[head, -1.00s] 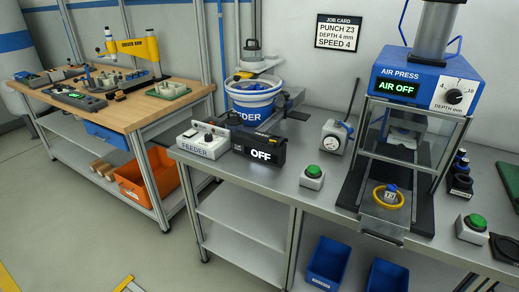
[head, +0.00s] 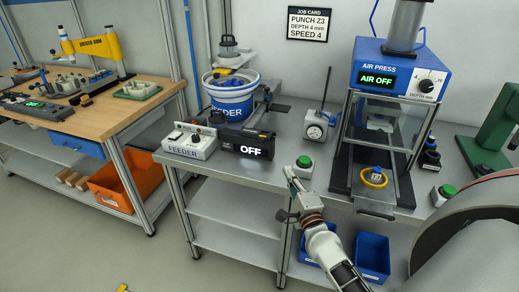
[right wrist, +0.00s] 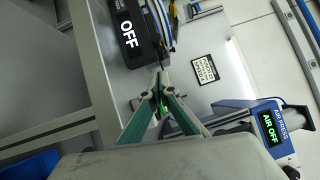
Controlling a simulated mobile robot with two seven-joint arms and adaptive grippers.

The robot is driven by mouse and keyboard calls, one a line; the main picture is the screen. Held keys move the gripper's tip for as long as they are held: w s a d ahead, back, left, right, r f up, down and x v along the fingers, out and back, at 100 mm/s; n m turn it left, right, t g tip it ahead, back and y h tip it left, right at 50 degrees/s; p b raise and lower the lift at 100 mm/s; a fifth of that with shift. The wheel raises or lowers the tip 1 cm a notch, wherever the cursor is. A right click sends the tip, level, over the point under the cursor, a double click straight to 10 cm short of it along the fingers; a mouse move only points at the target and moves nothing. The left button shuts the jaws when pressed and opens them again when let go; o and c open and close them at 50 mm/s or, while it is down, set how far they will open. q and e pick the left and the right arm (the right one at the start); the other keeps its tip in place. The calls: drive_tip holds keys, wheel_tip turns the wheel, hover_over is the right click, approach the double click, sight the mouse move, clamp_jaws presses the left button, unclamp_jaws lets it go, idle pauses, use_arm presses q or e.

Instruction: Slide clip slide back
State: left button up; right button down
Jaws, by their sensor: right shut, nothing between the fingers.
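The air press (head: 398,75) stands at the right of the steel bench, its display reading AIR OFF. I cannot tell which part is named the clip slide. My right gripper (head: 290,173) is shut and empty at the bench's front edge, left of the press and close to a green button box (head: 304,167). In the right wrist view its fingertips (right wrist: 160,82) meet in front of the button. My left gripper is out of view.
A feeder with a blue bowl (head: 230,98), its control box (head: 190,145) and a black unit reading OFF (head: 245,143) stand left. Another green button box (head: 443,194) is right of the press. Blue bins (head: 371,257) sit below.

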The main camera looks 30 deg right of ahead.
approach(265, 140)
drive_tip(key=d, duration=0.1)
drive_tip(key=w+d, duration=0.1)
drive_tip(key=d, duration=0.1)
drive_tip(key=shift+r, duration=0.25)
drive_tip(key=shift+w+a+r, duration=0.1)
drive_tip(key=shift+w+a, duration=0.55)
drive_tip(key=shift+w, duration=0.25)
drive_tip(key=shift+w+a+r, duration=0.1)
drive_tip(key=shift+w+a, duration=0.3)
drive_tip(key=shift+w, duration=0.2)
drive_tip(key=w+a, duration=0.2)
drive_tip(key=w, duration=0.1)
drive_tip(key=w+a, duration=0.3)
drive_tip(key=shift+w+a, duration=0.15)
drive_tip(key=shift+a, duration=0.05)
